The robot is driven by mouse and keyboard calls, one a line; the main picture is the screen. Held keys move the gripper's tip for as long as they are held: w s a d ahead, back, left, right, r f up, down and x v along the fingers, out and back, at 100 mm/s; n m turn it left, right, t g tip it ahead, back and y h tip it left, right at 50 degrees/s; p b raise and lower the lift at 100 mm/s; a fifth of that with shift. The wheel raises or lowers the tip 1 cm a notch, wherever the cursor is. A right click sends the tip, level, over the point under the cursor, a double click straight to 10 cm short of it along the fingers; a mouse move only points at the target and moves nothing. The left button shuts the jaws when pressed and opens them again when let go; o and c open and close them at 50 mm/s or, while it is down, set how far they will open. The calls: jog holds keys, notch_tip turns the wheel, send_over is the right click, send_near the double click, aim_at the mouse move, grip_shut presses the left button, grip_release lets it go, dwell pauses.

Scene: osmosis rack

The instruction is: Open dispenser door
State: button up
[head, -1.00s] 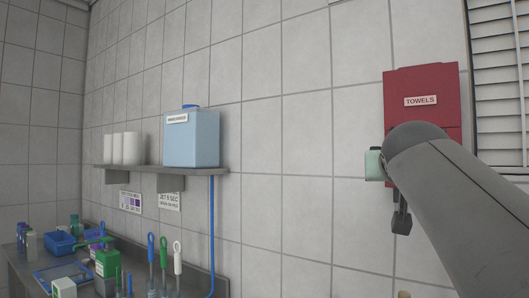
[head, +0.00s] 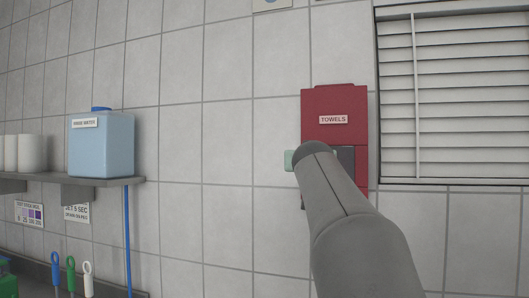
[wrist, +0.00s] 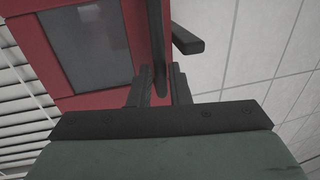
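The red towel dispenser (head: 334,103) with a "TOWELS" label hangs on the tiled wall, right of centre in the head view. My arm covers much of its lower part. In the wrist view its red face (wrist: 85,18) with a dark grey window (wrist: 92,45) fills the upper left. A dark upright bar (wrist: 158,45) runs along its edge, and a short dark lever (wrist: 188,42) sticks out beside it. My gripper (wrist: 161,78) is open, with one finger on each side of the bar's end. I cannot tell whether either finger touches it.
A window with blinds (head: 455,100) is right of the dispenser. A shelf (head: 110,181) with a blue container (head: 101,145) and white rolls (head: 30,152) is at the left, above a counter with brushes (head: 70,272). The wall between is clear.

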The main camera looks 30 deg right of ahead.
jog(key=shift+p+x, duration=0.3)
jog(key=shift+x, duration=1)
grip_shut()
jog(key=shift+a, duration=0.1)
jog(key=shift+s, duration=0.1)
